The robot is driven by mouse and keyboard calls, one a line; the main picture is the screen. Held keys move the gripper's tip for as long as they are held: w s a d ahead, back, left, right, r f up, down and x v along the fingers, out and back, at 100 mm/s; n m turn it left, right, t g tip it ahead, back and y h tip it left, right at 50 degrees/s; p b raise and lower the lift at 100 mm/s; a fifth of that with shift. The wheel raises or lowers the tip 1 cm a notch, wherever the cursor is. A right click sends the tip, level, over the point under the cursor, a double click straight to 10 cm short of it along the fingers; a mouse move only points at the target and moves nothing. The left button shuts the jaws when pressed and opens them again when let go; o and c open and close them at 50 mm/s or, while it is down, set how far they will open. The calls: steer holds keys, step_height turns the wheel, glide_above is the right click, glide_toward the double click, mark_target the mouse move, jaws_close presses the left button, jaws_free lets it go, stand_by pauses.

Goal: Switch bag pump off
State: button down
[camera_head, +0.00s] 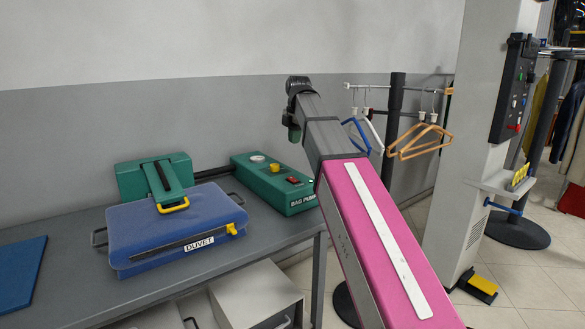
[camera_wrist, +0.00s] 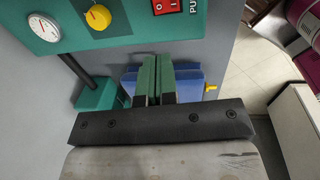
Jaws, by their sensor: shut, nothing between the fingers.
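The bag pump (camera_head: 275,182) is a green box labelled "BAG PUMP" at the back right of the grey table. Its top carries a round white gauge, a yellow knob (camera_head: 274,168) and a red rocker switch (camera_head: 294,180). In the wrist view the red switch (camera_wrist: 166,6) is at the top edge, partly cut off, with the yellow knob (camera_wrist: 98,17) and gauge (camera_wrist: 44,27) to its left. My gripper (camera_wrist: 154,60) is shut and empty, its green fingertips below the switch in that view and apart from it. The switch's on or off position is unclear.
A blue case labelled "DUVET" (camera_head: 160,245) lies on the table (camera_head: 265,255), with a green device (camera_head: 150,180) behind it. A blue mat (camera_head: 22,272) lies at the left. A rail with hangers (camera_head: 420,142) and a grey column (camera_head: 475,130) stand at the right.

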mark_target(293, 179)
stand_by(0.3)
steer(key=f, duration=0.4)
steer(key=w+f, duration=0.1)
steer(key=f, duration=0.4)
steer(key=a+f, duration=0.1)
steer(key=f, duration=0.4)
steer(key=shift+w, duration=0.25)
steer(key=shift+f, duration=0.1)
steer(key=shift+s, duration=0.1)
steer(key=shift+s+d, duration=0.4)
steer(key=shift+s, duration=0.1)
steer(key=shift+r, duration=0.2)
